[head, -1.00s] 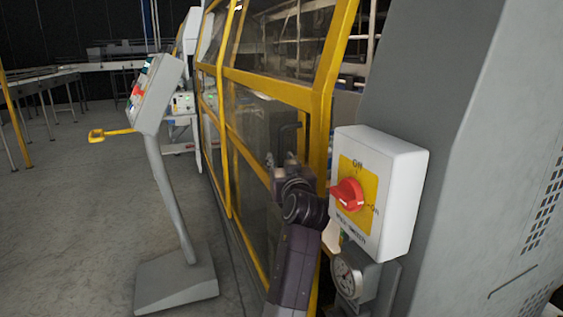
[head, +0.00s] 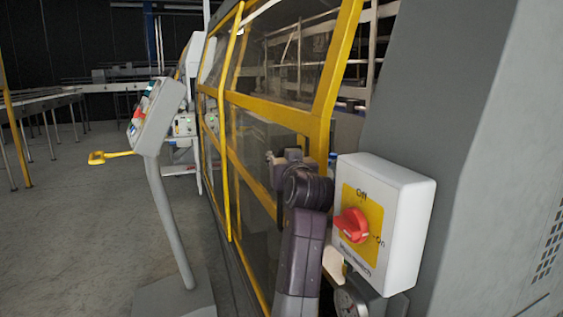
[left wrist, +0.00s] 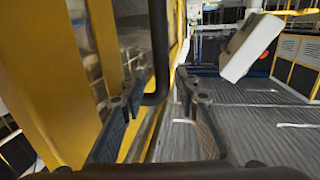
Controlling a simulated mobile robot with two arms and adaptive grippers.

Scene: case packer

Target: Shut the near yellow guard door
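The near yellow guard door (head: 325,95) has clear panels and stands at the middle of the head view. A gap with machine parts behind it shows between its right edge and the grey cabinet, so it looks ajar. Its yellow frame also fills the left of the left wrist view (left wrist: 45,85). A black bar handle (left wrist: 158,50) on the door reaches down between the spread fingers of my left gripper (left wrist: 160,108). The fingers are apart and not closed on it. In the head view my left gripper (head: 277,160) is in front of the door, mostly hiding the handle. My right gripper is out of view.
A white switch box (head: 385,225) with a red knob (head: 351,226) is close right of my left arm, on the grey cabinet (head: 450,110). A control panel on a grey post (head: 170,220) stands left. Open floor (head: 70,230) lies beyond it.

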